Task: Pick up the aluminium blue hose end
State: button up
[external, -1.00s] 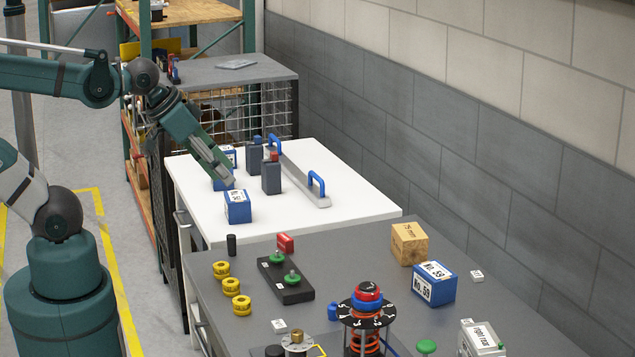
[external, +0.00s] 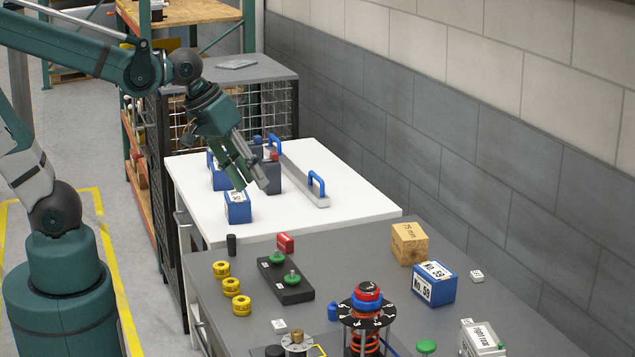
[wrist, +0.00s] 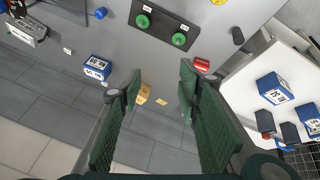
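A small blue cylinder (external: 332,312), which looks like the blue hose end, is on the grey table beside the red spring stand. A blue piece with a thin line running to it, probably the same part, shows at the top left of the wrist view (wrist: 100,12). My gripper (external: 253,187) is in the air above the white table, well behind and left of the blue piece in the external view. Its two green fingers are wide apart and empty in the wrist view (wrist: 156,85). The far side of the blue piece is hidden.
The spring stand (external: 366,318) rises close to the blue piece. A black block with green knobs (external: 285,280), a wooden block (external: 409,244) and a blue box (external: 434,284) stand on the grey table. Blue boxes and a blue-handled bar (external: 300,178) are on the white table.

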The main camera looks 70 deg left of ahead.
jog(key=w+d+f+n+g+p, duration=0.1)
jog(key=w+d+f+n+g, duration=0.15)
jog(key=w+d+n, duration=0.2)
jog(key=w+d+f+n+g+p, duration=0.1)
jog(key=w+d+f+n, duration=0.2)
jog(key=d, duration=0.3)
jog(key=n+g+p, duration=0.2)
jog(key=n, duration=0.4)
send_near(334, 305)
jog(key=a+f, duration=0.1)
jog(key=a, duration=0.1)
jog(key=shift+s+d+f+h, duration=0.1)
jog(key=shift+d+f+h, duration=0.2)
jog(key=shift+d+f, duration=0.45)
jog(key=shift+d+f, duration=0.1)
jog(key=shift+f, duration=1.15)
jog(key=shift+f, duration=0.15)
jog(key=shift+d+f, duration=0.25)
jog(key=shift+f, duration=0.95)
jog(key=shift+d+f, duration=0.25)
jog(key=shift+f, duration=1)
jog(key=shift+c, duration=0.2)
jog(key=c, duration=0.9)
